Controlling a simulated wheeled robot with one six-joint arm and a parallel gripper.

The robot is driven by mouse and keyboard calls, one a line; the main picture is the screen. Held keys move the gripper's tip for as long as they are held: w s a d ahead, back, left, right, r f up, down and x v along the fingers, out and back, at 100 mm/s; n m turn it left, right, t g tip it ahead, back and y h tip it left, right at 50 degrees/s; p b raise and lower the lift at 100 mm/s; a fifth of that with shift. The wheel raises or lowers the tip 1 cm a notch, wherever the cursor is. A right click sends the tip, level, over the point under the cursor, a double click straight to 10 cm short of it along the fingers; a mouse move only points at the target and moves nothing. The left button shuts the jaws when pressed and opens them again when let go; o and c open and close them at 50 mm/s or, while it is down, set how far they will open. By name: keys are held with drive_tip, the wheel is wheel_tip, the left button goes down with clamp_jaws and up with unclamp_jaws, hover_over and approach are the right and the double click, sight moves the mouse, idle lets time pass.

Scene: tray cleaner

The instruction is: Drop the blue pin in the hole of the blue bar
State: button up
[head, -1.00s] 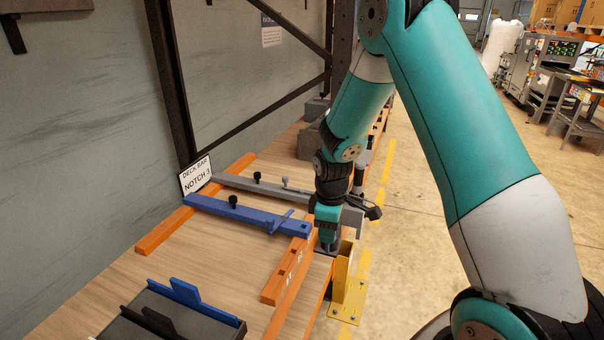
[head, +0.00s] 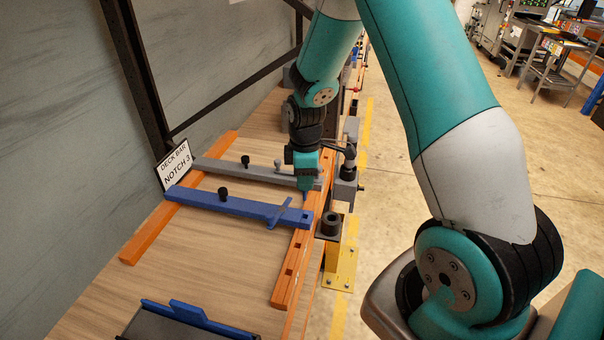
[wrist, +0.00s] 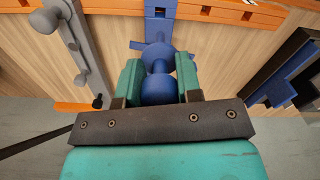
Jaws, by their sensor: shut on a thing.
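My gripper (head: 304,188) is just above and behind that right end. In the wrist view my gripper (wrist: 158,82) is shut on the blue pin (wrist: 158,90), holding its round head between the green fingers. The blue bar (wrist: 160,30) runs beyond the pin, with a dark square hole near its far end. The pin's lower end is hard to make out; the pin appears apart from that hole.
A grey bar (head: 230,171) lies behind the blue one. A dark cup (head: 331,224) tops a yellow stand (head: 342,265) right of the near orange rail (head: 292,270). A dark tray (head: 165,325) with blue parts is at the front. A sign (head: 174,166) stands by the wall.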

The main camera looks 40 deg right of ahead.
drive_tip(key=shift+f+b, duration=3.65)
drive_tip(key=shift+f, duration=1.55)
drive_tip(key=o, duration=1.1)
wheel_tip(320, 180, up, 18)
drive_tip(key=shift+f+b, duration=0.25)
drive_tip(key=shift+b, duration=0.7)
